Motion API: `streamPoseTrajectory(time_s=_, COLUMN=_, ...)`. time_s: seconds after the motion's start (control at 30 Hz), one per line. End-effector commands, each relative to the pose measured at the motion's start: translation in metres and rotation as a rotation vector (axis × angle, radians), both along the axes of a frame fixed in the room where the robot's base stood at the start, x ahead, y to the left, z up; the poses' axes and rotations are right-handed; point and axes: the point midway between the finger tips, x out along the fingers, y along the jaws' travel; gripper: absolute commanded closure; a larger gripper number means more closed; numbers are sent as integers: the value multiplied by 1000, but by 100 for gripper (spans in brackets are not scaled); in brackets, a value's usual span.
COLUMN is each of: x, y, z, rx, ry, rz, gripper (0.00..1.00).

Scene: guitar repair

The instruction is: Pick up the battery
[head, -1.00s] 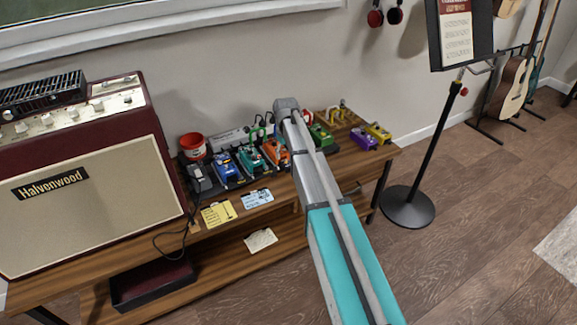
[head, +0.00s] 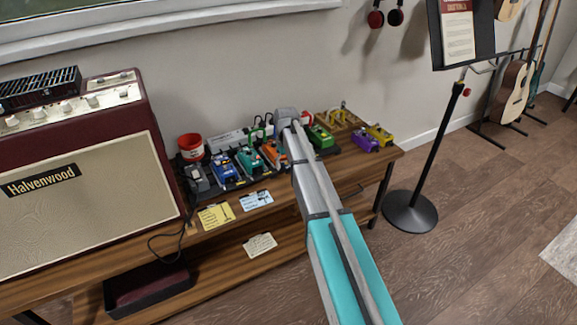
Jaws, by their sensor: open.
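I cannot make out a battery in the head view. My arm reaches over the bench, and its grey end joint (head: 287,115) is above the back of the pedal row. My gripper's fingers do not show; the arm seems to hide them. The arm also covers part of the bench between the orange pedal (head: 272,153) and the green pedal (head: 320,137).
A wooden bench (head: 345,172) carries a large amplifier (head: 85,200), a red cup (head: 191,147), several pedals and two cards. A blue pedal (head: 224,167) and purple pedal (head: 365,141) flank the arm. A music stand (head: 433,150) stands at right; open floor lies in front.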

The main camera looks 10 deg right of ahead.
Motion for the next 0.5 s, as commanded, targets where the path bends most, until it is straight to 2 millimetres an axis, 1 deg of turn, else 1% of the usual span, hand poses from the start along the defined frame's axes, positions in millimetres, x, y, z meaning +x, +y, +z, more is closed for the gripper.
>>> streamPoseTrajectory(time_s=0.23, x=0, y=0, z=0, rx=0, ry=0, rz=0, gripper=22)
streamPoseTrajectory(time_s=0.27, x=0, y=0, z=0, rx=0, ry=0, rz=0, gripper=26)
streamPoseTrajectory(time_s=0.3, x=0, y=0, z=0, rx=0, ry=0, rz=0, gripper=33)
streamPoseTrajectory(time_s=0.37, x=0, y=0, z=0, rx=0, ry=0, rz=0, gripper=45)
streamPoseTrajectory(time_s=0.5, x=0, y=0, z=0, rx=0, ry=0, rz=0, gripper=71)
